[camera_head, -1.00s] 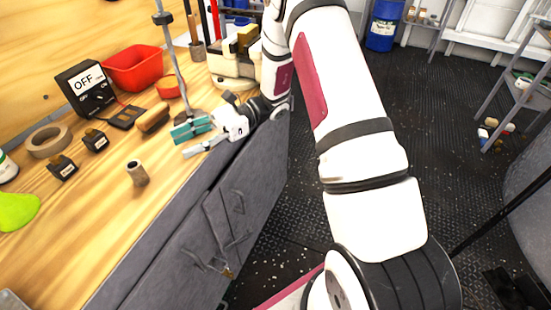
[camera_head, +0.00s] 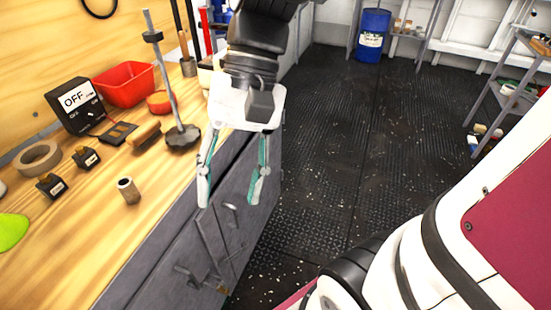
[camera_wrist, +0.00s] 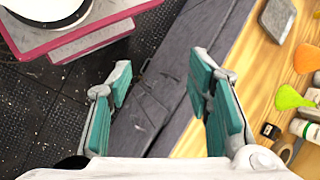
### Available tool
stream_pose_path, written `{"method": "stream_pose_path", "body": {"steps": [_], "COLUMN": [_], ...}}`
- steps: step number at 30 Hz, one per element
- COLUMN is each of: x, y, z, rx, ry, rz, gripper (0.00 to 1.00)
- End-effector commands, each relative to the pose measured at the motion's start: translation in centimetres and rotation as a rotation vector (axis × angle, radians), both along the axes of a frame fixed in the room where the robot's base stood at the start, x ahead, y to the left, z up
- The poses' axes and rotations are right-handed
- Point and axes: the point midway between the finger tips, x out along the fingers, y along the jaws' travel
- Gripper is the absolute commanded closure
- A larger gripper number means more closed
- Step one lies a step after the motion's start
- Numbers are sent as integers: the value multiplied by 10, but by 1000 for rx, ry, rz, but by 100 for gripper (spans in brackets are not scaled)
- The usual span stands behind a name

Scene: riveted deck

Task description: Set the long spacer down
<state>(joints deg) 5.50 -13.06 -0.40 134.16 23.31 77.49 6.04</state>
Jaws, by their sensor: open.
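A tan, hollow cylinder (camera_head: 129,190), apparently the long spacer, stands upright on the wooden bench (camera_head: 85,265), near its front edge, in the head view. My gripper (camera_head: 228,203) hangs fingers down to the right of the cylinder, in front of the bench's front edge and drawers. Its two teal-padded fingers are wide apart with nothing between them. In the wrist view my gripper (camera_wrist: 160,80) is also open and empty, with the grey bench front behind the gap. I cannot make out the cylinder in the wrist view.
A rod on a dark base (camera_head: 183,137) stands left of my gripper. Behind the cylinder are two small black boxes (camera_head: 86,157), a tape roll (camera_head: 38,159), a brush (camera_head: 146,134), an OFF box (camera_head: 80,105) and a red bin (camera_head: 124,84). Bench around the cylinder is clear.

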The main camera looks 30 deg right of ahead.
Motion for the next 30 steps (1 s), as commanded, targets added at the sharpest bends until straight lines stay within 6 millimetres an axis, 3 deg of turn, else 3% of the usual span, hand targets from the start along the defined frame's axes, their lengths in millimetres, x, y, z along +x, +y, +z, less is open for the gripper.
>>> {"method": "stream_pose_path", "body": {"steps": [6, 12, 26, 30], "x": [-42, -62, -67, -68], "y": [-33, -58, -70, -70], "z": [3, 2, 1, 10], "rx": [-203, -346, -408, -410], "ry": [-256, -426, -493, -502], "rz": [168, 276, 320, 318], "gripper": [54, 54, 54, 54]}}
